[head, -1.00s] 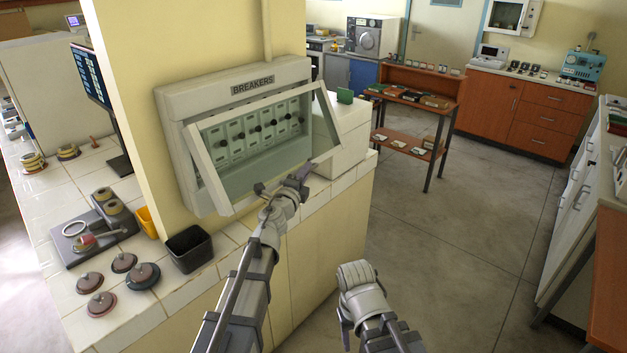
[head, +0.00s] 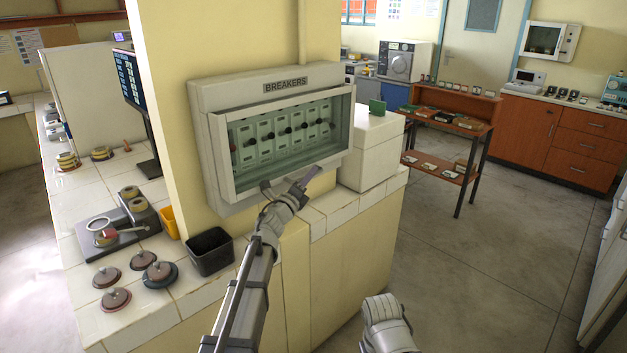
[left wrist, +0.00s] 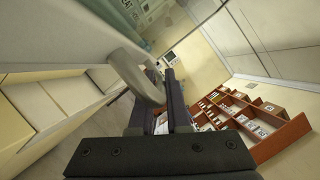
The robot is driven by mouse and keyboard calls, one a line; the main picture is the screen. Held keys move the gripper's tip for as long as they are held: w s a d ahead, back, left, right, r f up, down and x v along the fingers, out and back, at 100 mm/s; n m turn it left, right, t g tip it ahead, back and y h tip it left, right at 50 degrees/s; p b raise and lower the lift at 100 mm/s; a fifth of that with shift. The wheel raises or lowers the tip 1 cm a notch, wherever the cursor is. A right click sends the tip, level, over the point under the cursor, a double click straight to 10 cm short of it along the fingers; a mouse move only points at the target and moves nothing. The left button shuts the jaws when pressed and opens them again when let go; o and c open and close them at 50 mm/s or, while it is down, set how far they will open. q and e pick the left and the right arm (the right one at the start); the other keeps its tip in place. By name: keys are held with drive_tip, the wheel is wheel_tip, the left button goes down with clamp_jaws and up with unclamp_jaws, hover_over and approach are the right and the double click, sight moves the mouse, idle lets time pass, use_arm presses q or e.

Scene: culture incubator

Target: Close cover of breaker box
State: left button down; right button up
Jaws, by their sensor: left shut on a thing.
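The grey breaker box (head: 203,88), labelled BREAKERS, is fixed to the yellow wall in the head view. Its cover (head: 219,155), a pale frame with a clear pane, lies close over the switches. Its lower edge still seems to stand slightly out, and I cannot tell whether it touches the box all round. My left gripper (head: 291,186) is at the middle of the cover's lower edge, shut on its handle. In the left wrist view a grey curved handle (left wrist: 137,77) runs to the dark fingers (left wrist: 167,103). Only part of my right arm shows at the bottom; its fingers are not visible.
Below the box is a tiled counter (head: 335,205) with a black bin (head: 210,252), a yellow bin (head: 169,221) and several round lidded items. A white block (head: 368,150) stands right of the box. The floor (head: 480,260) to the right is clear.

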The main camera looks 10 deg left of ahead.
use_arm(q)
drive_tip(key=shift+w+a, duration=0.15)
drive_tip(key=c, duration=1.1)
unclamp_jaws()
drive_tip(key=shift+o, duration=1.1)
drive_tip(key=b+v, duration=0.1)
drive_tip(key=v, duration=0.7)
drive_tip(key=shift+b, duration=0.35)
drive_tip(key=shift+w, duration=0.1)
